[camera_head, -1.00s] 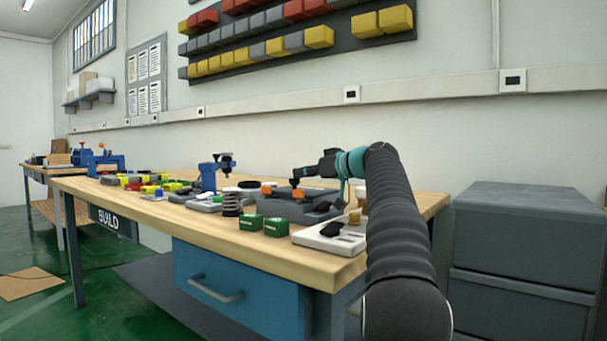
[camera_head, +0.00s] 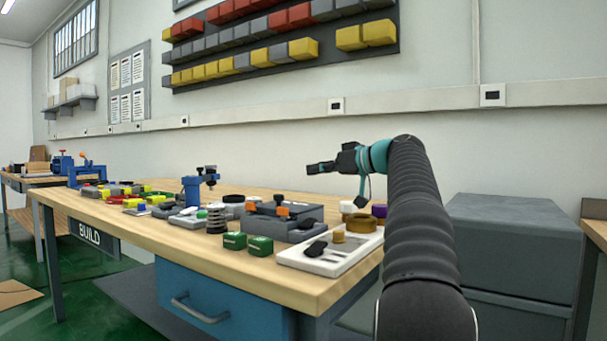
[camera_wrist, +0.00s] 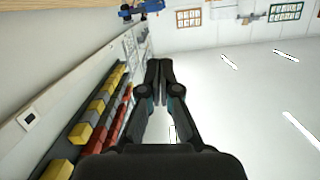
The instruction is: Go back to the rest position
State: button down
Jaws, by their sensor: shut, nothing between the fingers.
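My gripper (camera_head: 322,168) is raised above the right part of the workbench in the head view, pointing left. It is apart from everything on the bench. In the wrist view my gripper (camera_wrist: 159,64) shows with its two black fingers together and nothing between them. My dark ribbed arm comes up from the lower right of the head view and bends at a teal joint just behind the gripper.
The wooden workbench (camera_head: 130,222) carries a white tray (camera_head: 300,262), green boxes (camera_head: 260,246), a dark spring (camera_head: 217,219) and several coloured parts. A grey cabinet (camera_head: 510,225) stands at right. Wall bins (camera_head: 290,50) hang above. Air above the bench is free.

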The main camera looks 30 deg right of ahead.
jog(key=shift+s+d+r, duration=0.1)
jog(key=shift+s+d, duration=0.05)
jog(key=shift+s, duration=0.25)
jog(key=s+a+f+m+g+h+p, duration=0.1)
jog(key=s+a+f, duration=0.2)
jog(key=a, duration=0.4)
jog(key=s+a+f+m+g+h+p, duration=0.1)
jog(key=s+a+f+g, duration=0.1)
jog(key=a, duration=0.6)
jog(key=s+a+f+m+g+p, duration=0.1)
jog(key=s+a+f+g, duration=0.1)
jog(key=s+a+f, duration=0.2)
jog(key=shift+a+f+m+h, duration=0.2)
jog(key=shift+a+f, duration=0.5)
jog(key=shift+a, duration=0.15)
jog(key=shift+a+f+m+h, duration=0.2)
jog(key=shift+a+f, duration=0.45)
jog(key=shift+a, duration=0.2)
jog(key=s+a+f+g+h+p, duration=0.1)
jog(key=s+a+f, duration=0.3)
jog(key=s+f, duration=0.7)
jog(key=s+a+f+g+h+p, duration=0.1)
jog(key=s+a+f+g+h, duration=0.1)
jog(key=s+f, duration=0.9)
jog(key=shift+s+a+f+g+h+p, duration=0.2)
jog(key=shift+s+a+g+h+p, duration=0.15)
jog(key=shift+s+a+h, duration=0.45)
